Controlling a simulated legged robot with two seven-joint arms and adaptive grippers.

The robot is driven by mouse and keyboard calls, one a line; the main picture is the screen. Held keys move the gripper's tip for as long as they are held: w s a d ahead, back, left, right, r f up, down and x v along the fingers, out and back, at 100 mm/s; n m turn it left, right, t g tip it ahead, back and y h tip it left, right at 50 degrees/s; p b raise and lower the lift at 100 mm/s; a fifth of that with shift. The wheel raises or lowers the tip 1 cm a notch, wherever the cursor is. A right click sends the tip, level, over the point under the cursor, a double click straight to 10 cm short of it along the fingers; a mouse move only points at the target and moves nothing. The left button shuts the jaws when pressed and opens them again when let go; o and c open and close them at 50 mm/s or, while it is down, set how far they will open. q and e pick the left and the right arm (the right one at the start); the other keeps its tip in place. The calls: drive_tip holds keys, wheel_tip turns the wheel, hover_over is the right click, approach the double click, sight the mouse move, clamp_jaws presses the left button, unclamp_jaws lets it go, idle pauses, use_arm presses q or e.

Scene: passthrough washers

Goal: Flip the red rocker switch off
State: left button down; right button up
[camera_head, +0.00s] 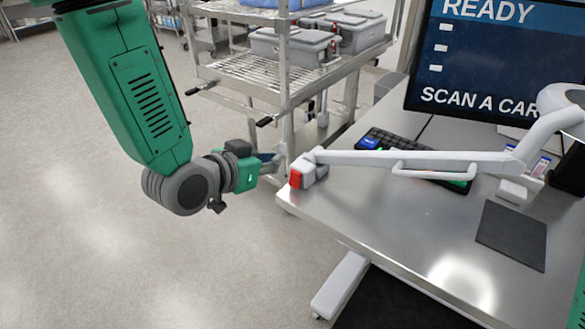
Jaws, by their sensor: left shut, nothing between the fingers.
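The red rocker switch (296,179) is on a small light-grey box (312,171) at the near left corner of the steel table. The switch faces left, towards my left gripper. My left gripper (279,160) comes in from the left at about the height of the box, its fingertips just left of and a little above the switch. Its fingers are shut with nothing between them. A small gap seems to separate the fingertips from the box. I cannot tell which way the rocker is tipped. My right gripper does not show; only a green strip shows at the lower right edge.
The steel table (385,235) holds a keyboard (385,142), a monitor (480,70), a dark mat (511,235) and a small white box (511,191). A white jointed arm (430,158) spans the table. A wire cart (265,75) with grey bins stands behind. Open floor lies left.

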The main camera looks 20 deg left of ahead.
use_arm(q)
hover_over(301, 166)
drive_tip(key=s+a, duration=0.1)
drive_tip(key=s, duration=0.2)
wheel_tip(301, 166, down, 3)
wheel_tip(301, 166, down, 2)
drive_tip(key=shift+s+f+p, duration=0.1)
drive_tip(key=shift+f+p, duration=0.15)
drive_tip(key=shift+p, duration=0.2)
drive_tip(key=shift+s+f, duration=0.1)
drive_tip(key=shift+f, duration=0.7)
